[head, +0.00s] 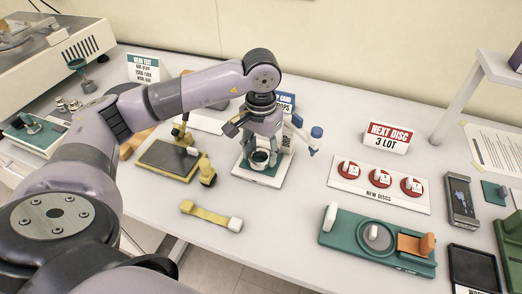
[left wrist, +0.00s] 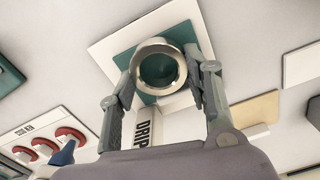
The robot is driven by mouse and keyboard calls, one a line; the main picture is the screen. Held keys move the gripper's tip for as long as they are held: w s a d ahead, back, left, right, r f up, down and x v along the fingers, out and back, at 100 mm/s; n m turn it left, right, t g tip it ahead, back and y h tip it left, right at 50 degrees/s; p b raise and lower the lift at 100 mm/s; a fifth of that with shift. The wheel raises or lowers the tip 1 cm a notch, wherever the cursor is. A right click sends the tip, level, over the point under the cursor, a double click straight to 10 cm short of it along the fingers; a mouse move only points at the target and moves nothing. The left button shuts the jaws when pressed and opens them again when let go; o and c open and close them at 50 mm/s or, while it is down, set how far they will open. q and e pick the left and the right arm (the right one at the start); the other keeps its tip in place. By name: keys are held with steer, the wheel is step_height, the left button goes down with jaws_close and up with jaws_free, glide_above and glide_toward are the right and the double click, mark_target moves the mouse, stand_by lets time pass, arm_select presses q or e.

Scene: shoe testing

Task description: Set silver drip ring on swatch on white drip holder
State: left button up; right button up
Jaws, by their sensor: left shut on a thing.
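The silver drip ring (head: 261,156) is a short open ring with green showing through its middle. My left gripper (head: 261,147) is shut on the ring, over the white drip holder (head: 262,181). In the left wrist view the fingers (left wrist: 163,73) flank the ring (left wrist: 158,68) on both sides. The dark green swatch (left wrist: 180,37) lies on the white holder plate (left wrist: 103,47), and the ring is over the swatch. I cannot tell whether the ring touches it. The gripper partly covers the holder in the head view. My right gripper does not show.
A yellow-and-black fixture (head: 170,160) is to the left. Red discs (head: 379,178) sit on a white board at right, behind a green fixture (head: 340,232).

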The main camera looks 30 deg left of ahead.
arm_select(q)
steer(key=shift+f+b, duration=0.3)
steer(key=shift+f, duration=0.05)
steer(key=o, duration=1.3)
steer(key=shift+r, duration=0.1)
step_height(320, 180, up, 12)
